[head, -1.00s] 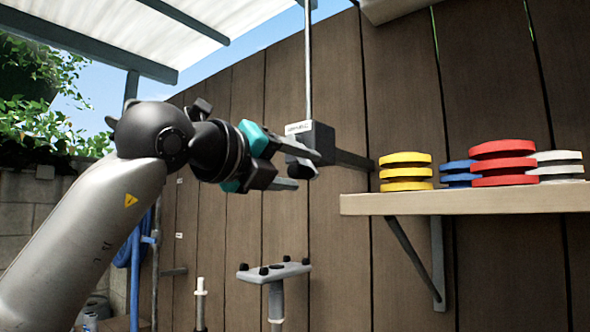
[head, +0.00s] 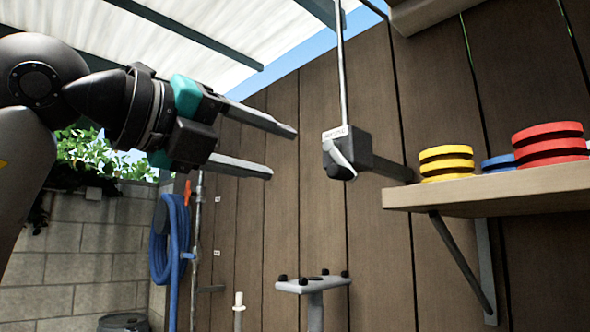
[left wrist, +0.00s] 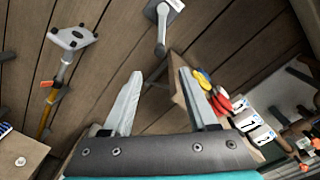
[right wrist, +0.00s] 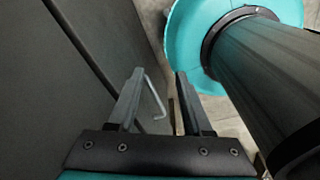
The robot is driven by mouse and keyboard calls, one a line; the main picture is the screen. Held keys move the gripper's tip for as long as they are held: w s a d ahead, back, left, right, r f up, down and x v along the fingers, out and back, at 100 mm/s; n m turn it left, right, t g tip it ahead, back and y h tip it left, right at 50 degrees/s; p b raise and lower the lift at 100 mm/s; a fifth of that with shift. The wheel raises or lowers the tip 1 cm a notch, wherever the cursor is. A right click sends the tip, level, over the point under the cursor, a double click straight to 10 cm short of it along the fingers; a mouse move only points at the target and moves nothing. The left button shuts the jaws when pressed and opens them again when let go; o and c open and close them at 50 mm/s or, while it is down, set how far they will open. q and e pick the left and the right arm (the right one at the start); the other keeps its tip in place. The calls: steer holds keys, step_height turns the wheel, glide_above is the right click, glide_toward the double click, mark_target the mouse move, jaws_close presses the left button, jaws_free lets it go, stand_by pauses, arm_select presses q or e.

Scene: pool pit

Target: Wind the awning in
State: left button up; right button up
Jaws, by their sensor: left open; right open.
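The pale awning (head: 200,22) spreads overhead at the upper left in the head view, on dark bars. A dark crank box (head: 357,147) with a pale label stands out from the wooden wall, a thin rod rising from it. Its light crank handle (head: 338,158) hangs at its front; the handle also shows in the left wrist view (left wrist: 161,28), beyond the fingertips. My left gripper (head: 284,153) is open and empty, left of the handle and apart from it. My right gripper (right wrist: 159,73) is open and empty in the right wrist view, away from the crank.
A wooden shelf (head: 490,193) with yellow (head: 446,163), blue and red (head: 550,145) disc stacks juts out right of the crank box. A grey-topped stand (head: 314,284) is below. A blue hose (head: 170,240) hangs at the left.

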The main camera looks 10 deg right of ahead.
arm_select(q)
steer(key=shift+s+a, duration=0.5)
steer(key=shift+a, duration=0.05)
